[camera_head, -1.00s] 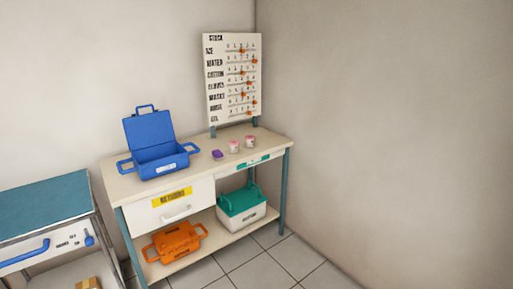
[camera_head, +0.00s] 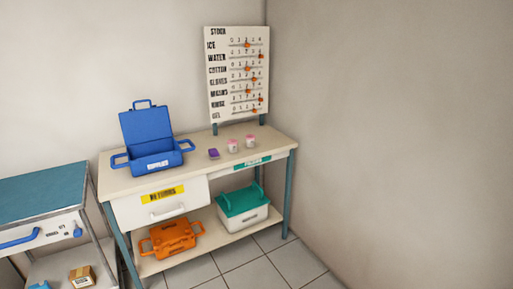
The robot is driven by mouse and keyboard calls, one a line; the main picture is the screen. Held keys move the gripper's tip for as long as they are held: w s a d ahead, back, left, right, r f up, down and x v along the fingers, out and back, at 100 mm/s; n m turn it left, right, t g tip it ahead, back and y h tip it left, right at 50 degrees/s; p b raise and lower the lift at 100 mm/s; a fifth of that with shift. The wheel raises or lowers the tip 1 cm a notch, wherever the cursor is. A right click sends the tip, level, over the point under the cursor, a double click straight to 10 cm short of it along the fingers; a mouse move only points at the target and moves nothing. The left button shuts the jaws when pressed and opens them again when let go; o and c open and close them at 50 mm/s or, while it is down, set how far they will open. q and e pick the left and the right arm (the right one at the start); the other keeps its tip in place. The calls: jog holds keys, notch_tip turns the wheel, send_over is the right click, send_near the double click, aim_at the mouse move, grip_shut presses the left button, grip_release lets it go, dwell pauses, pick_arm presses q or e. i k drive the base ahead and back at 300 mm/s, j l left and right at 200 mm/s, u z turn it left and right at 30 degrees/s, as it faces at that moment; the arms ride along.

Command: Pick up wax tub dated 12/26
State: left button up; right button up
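Two small tubs with pinkish lids stand side by side on the right part of the cream-topped bench: a left tub (camera_head: 233,146) and a right tub (camera_head: 250,141). Their labels are too small to read, so I cannot tell which is dated 12/26. A small purple item (camera_head: 213,153) lies just left of them. Neither of my grippers shows in the head view.
An open blue case (camera_head: 154,158) stands on the bench (camera_head: 120,182) at left. A stock board (camera_head: 238,75) rises behind. An orange case (camera_head: 171,238) and a teal-lidded white box (camera_head: 243,206) sit on the lower shelf. A teal-topped cart (camera_head: 40,195) is at left; tiled floor is clear in front.

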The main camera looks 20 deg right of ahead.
aim_at(249, 138)
jog(key=l+z, duration=0.1)
jog(key=l, duration=0.55)
jog(key=i+l, duration=0.1)
jog(key=l, duration=0.55)
jog(key=z, duration=0.05)
